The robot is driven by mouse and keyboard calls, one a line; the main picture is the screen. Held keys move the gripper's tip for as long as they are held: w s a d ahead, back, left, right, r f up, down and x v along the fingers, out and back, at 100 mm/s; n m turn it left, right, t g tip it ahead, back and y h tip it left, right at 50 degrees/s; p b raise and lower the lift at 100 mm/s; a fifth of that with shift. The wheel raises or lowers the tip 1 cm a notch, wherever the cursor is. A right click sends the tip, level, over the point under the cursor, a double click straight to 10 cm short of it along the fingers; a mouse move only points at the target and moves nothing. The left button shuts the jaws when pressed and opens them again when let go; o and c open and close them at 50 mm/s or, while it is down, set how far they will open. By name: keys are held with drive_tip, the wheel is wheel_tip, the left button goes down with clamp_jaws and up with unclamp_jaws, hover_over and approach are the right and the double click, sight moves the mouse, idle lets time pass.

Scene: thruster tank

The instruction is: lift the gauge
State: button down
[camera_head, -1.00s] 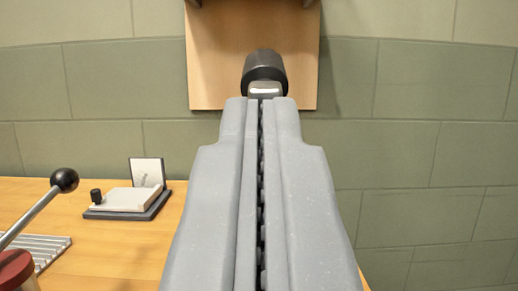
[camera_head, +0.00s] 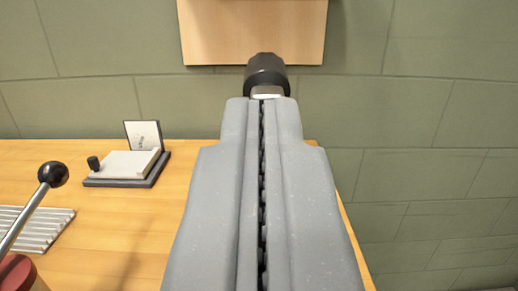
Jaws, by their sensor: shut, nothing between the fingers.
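My gripper (camera_head: 262,98) reaches forward in the middle of the view, its two grey fingers shut together with only a thin dark seam between them. A black rounded cap with a pale band below it (camera_head: 267,72) shows right at the fingertips. I cannot tell whether it is the gauge, or whether it touches the fingers. No dial face that I can make out as a gauge shows anywhere. My fingers hide the middle of the scene below the tips.
A wooden table (camera_head: 110,225) lies left, its right edge just past my gripper. On it are a small white-and-black device (camera_head: 125,165) with an upright card, a ball-topped lever (camera_head: 52,175), a ribbed metal plate (camera_head: 45,227) and a red round part (camera_head: 18,272). A wooden board (camera_head: 250,35) hangs on the green wall.

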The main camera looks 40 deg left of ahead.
drive_tip(key=f+p+v, duration=0.1)
drive_tip(key=p+v, duration=0.1)
drive_tip(key=v, duration=1.2)
drive_tip(key=w+d+r+t+h, duration=0.1)
drive_tip(key=w+r+h, duration=0.2)
drive_tip(key=r, duration=0.3)
drive_tip(key=w+d+r+t+h, duration=0.1)
drive_tip(key=w+r+h, duration=0.15)
drive_tip(key=r, duration=0.45)
drive_tip(key=s+d+r+m+t+h, duration=0.1)
drive_tip(key=s+r+m+h, duration=0.15)
drive_tip(key=r, duration=0.45)
drive_tip(key=s+d+r+m+h, duration=0.1)
drive_tip(key=r+m+h, duration=0.1)
drive_tip(key=r+h, duration=0.3)
drive_tip(key=s+a+r+m+g, duration=0.1)
drive_tip(key=s+a+r, duration=0.2)
drive_tip(key=s, duration=0.3)
drive_tip(key=s+a+r+m+g, duration=0.1)
drive_tip(key=s+a+r, duration=0.3)
drive_tip(key=s+r, duration=0.1)
drive_tip(key=s+a+r+m+g+y, duration=0.1)
drive_tip(key=s+a+r, duration=0.2)
drive_tip(key=s, duration=0.5)
drive_tip(key=shift+a+r+g, duration=0.2)
drive_tip(key=shift+r+g, duration=0.2)
drive_tip(key=shift+r, duration=0.45)
